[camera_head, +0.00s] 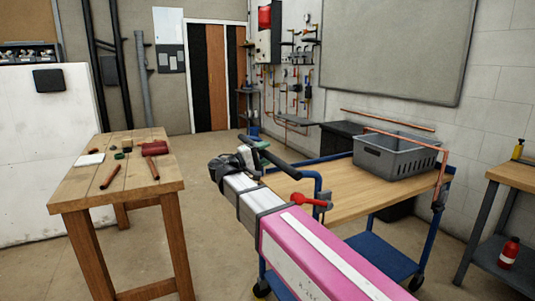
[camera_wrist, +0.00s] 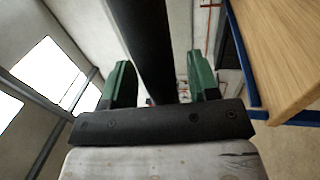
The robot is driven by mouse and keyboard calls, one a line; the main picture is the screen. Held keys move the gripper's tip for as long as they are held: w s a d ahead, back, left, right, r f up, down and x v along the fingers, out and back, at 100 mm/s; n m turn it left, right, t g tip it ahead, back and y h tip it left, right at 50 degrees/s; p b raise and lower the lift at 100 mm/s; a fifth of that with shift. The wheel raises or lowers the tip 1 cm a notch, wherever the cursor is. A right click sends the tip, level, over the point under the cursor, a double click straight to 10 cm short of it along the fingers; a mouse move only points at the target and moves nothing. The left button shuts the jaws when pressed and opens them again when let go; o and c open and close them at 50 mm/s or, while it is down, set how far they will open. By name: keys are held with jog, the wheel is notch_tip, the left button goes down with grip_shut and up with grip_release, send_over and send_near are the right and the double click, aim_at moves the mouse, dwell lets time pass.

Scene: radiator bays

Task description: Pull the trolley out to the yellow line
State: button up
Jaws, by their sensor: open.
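The trolley has a wooden top (camera_head: 345,190), a blue frame and a lower blue shelf (camera_head: 380,256). A black push handle (camera_head: 285,166) stands at its near left end; it also shows in the wrist view (camera_wrist: 148,35). My gripper (camera_head: 256,150) is at the handle's far end, partly hidden by my arm. In the wrist view its green fingers (camera_wrist: 160,85) are apart, one on each side of the black bar. I cannot tell whether they touch it. A red lever (camera_head: 308,200) sits at the trolley's near end. No yellow line is visible.
A grey crate (camera_head: 382,166) and copper pipes (camera_head: 388,115) are on the trolley. A wooden table (camera_head: 75,190) with tools stands left, with open floor between. A bench (camera_head: 515,177) with a red bottle (camera_head: 509,253) below stands right. Wall piping is behind.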

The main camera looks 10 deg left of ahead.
jog(key=v, duration=1)
